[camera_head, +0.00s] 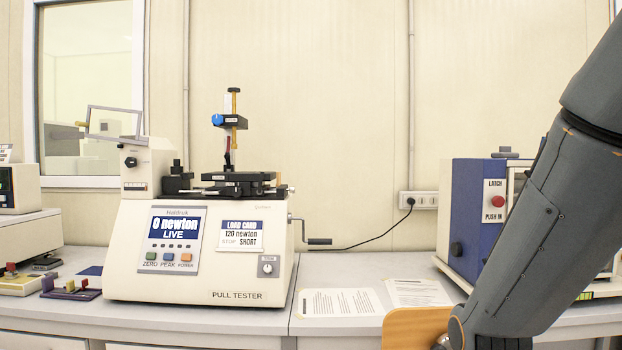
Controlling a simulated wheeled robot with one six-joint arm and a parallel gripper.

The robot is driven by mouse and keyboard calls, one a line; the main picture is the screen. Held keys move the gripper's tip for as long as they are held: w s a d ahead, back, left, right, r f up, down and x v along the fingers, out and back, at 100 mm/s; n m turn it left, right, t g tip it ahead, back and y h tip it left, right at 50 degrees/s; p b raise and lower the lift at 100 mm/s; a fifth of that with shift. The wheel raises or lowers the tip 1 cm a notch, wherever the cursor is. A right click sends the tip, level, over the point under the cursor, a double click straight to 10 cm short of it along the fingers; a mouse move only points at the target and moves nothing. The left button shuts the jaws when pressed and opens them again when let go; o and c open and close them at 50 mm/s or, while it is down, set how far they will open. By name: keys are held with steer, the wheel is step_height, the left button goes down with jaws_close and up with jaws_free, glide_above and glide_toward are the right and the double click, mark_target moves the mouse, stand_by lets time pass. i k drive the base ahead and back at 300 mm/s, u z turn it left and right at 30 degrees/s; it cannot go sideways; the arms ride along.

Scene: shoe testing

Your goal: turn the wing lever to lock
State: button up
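The pull tester (240,282) stands on the bench left of centre. Its screen reads 0 newton LIVE, and its load card (241,235) reads 120 newton, stop short. A black clamp stage (238,184) sits on top with an upright post (234,108) and a blue-and-black block (227,121) on it. A crank handle (318,241) sticks out at its right side. I cannot tell which part is the wing lever. My arm crosses the right side, well away from the tester; my gripper is outside the picture.
A blue-and-white box (471,222) with a red LATCH push button (494,201) stands right, partly behind my arm. Paper sheets (340,303) lie on the bench. Small fixtures (70,289) stand at far left. A tan rounded panel (413,329) shows at the bottom.

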mark_target(259, 192)
steer(key=z, duration=0.25)
steer(key=k, duration=0.5)
steer(key=u, duration=0.65)
steer(key=i, duration=0.55)
steer(key=u, duration=0.6)
steer(key=i, duration=0.65)
steer(key=z, duration=0.2)
